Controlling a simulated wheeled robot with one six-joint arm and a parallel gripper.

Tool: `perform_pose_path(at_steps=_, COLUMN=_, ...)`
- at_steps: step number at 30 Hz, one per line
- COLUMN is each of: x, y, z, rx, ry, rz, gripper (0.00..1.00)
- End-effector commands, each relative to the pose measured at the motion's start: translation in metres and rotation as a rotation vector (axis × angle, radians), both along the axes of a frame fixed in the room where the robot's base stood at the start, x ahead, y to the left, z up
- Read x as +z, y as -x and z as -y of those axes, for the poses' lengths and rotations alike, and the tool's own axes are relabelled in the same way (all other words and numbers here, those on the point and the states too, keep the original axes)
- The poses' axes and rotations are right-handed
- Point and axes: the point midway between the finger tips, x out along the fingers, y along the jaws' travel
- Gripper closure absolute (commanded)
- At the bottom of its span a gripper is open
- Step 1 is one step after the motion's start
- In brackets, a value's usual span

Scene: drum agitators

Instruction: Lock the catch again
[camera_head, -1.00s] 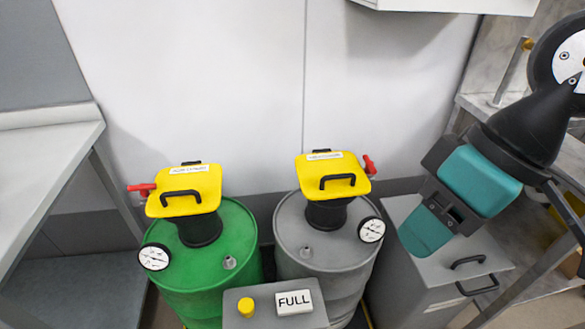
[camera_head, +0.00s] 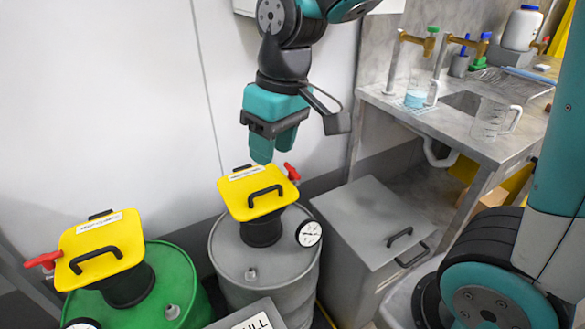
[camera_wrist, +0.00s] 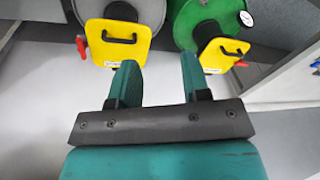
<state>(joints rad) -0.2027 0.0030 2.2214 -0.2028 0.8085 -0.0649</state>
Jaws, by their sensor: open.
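The grey drum (camera_head: 275,268) carries a yellow agitator cover (camera_head: 258,192) with a black handle. A red catch (camera_head: 292,172) sticks out at that cover's right side; in the wrist view the same catch (camera_wrist: 82,47) is at the left. The green drum (camera_head: 190,290) has a similar yellow cover (camera_head: 101,249) with a red catch (camera_head: 43,260) on its left side. My gripper (camera_head: 274,150) is open and empty, pointing down just above and behind the grey drum's cover in the head view. Its two teal fingers (camera_wrist: 159,78) are apart in the wrist view.
A grey box (camera_head: 365,235) with black handles stands right of the grey drum. A sink bench (camera_head: 450,135) with a jug (camera_head: 492,118) and bottles is at the right. A round gauge (camera_head: 309,233) sits on the grey drum. The white wall is close behind.

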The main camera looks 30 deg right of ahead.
Motion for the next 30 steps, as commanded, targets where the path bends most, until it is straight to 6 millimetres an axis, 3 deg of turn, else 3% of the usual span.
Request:
perform_pose_path(at_steps=1, x=-0.007, y=-0.038, z=0.015, rx=-0.060, ry=0.052, rz=-0.008, gripper=0.57)
perform_pose_path(at_steps=3, x=-0.017, y=-0.081, z=0.036, rx=-0.142, ry=0.120, rz=-0.015, gripper=0.57)
perform_pose_path(at_steps=6, x=-0.033, y=-0.132, z=0.066, rx=-0.249, ry=0.205, rz=-0.029, gripper=0.57)
perform_pose_path(at_steps=10, x=-0.054, y=-0.174, z=0.097, rx=-0.358, ry=0.283, rz=-0.047, gripper=0.57)
perform_pose_path(at_steps=15, x=-0.069, y=-0.196, z=0.116, rx=-0.429, ry=0.329, rz=-0.059, gripper=0.57)
perform_pose_path(at_steps=20, x=-0.085, y=-0.198, z=0.121, rx=-0.437, ry=0.336, rz=-0.063, gripper=0.57)
perform_pose_path(at_steps=30, x=-0.157, y=-0.196, z=0.134, rx=-0.435, ry=0.335, rz=-0.065, gripper=0.57)
